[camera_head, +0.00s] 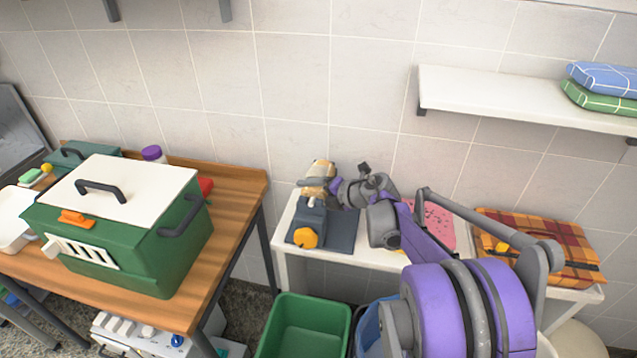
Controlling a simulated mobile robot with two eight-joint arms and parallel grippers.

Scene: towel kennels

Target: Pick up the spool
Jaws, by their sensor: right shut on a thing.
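A tan, roll-like thing (319,170), which looks like the spool, is at the back left of the white side table (375,256), near the wall. My right gripper (325,186) reaches in from the right and is shut on it. The fingers cover part of it, and I cannot tell whether it is clear of what lies below. My purple and grey right arm hides part of the table. My left gripper is not in view.
A dark blue block (309,217) and an orange-yellow round thing (305,238) are just below the gripper. A pink speckled item (438,222) and plaid cloth (560,240) lie to the right. A green-and-white kennel (130,235) stands on the wooden table (237,190); a green bin (303,325) is below.

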